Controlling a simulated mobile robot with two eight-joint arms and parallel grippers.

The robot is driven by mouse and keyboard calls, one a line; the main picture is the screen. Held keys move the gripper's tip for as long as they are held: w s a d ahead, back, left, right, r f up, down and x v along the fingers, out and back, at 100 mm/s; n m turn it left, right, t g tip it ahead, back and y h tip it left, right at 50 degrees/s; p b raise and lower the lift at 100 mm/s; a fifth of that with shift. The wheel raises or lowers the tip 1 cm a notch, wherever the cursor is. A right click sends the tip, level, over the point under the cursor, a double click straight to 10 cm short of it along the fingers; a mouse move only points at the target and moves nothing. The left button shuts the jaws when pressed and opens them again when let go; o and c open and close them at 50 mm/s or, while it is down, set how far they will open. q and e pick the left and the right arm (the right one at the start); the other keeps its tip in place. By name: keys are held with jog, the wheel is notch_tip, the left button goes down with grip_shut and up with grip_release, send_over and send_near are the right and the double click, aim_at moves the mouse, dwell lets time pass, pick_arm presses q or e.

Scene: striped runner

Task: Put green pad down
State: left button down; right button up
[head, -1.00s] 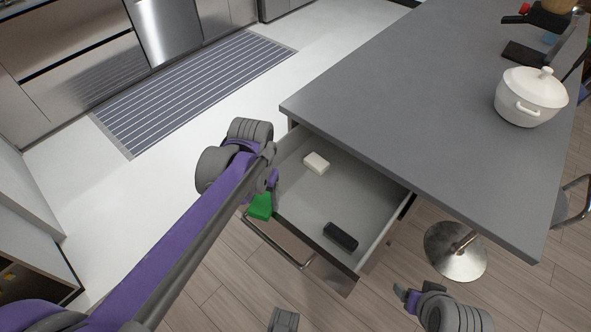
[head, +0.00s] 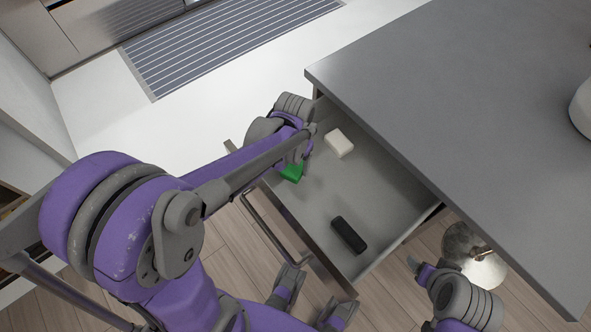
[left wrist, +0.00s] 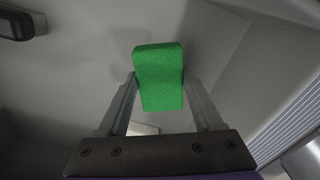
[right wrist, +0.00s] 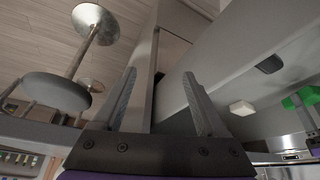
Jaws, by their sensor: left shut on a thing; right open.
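The green pad (head: 292,173) is inside the outline of the open drawer (head: 375,190), near its left front corner. My left gripper (head: 299,163) is shut on it. In the left wrist view the pad (left wrist: 160,78) sits between the two fingers against the grey drawer interior. I cannot tell whether it touches the drawer floor. The pad also shows at the right edge of the right wrist view (right wrist: 300,98). My right gripper (head: 416,266) is beside the drawer on its right, and its fingers are apart and empty in the right wrist view (right wrist: 160,95).
A white block (head: 339,143) lies at the back of the drawer and a black object (head: 348,235) near its right front. The drawer floor between them is clear. The grey countertop (head: 450,110) overhangs the drawer's back. A stool base (head: 470,255) stands at right.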

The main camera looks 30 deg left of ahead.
aim_at(295, 171)
pick_arm(q)
jog(key=shift+f+b, duration=0.3)
jog(key=shift+f, duration=1.5)
jog(key=shift+f, duration=0.2)
jog(key=shift+c, duration=0.2)
grip_release()
jog(key=shift+r, duration=0.1)
jog(key=shift+r, duration=0.1)
jog(key=shift+r, duration=0.4)
notch_tip(295, 171, up, 11)
jog(key=shift+r+p, duration=0.15)
jog(key=shift+p, duration=0.95)
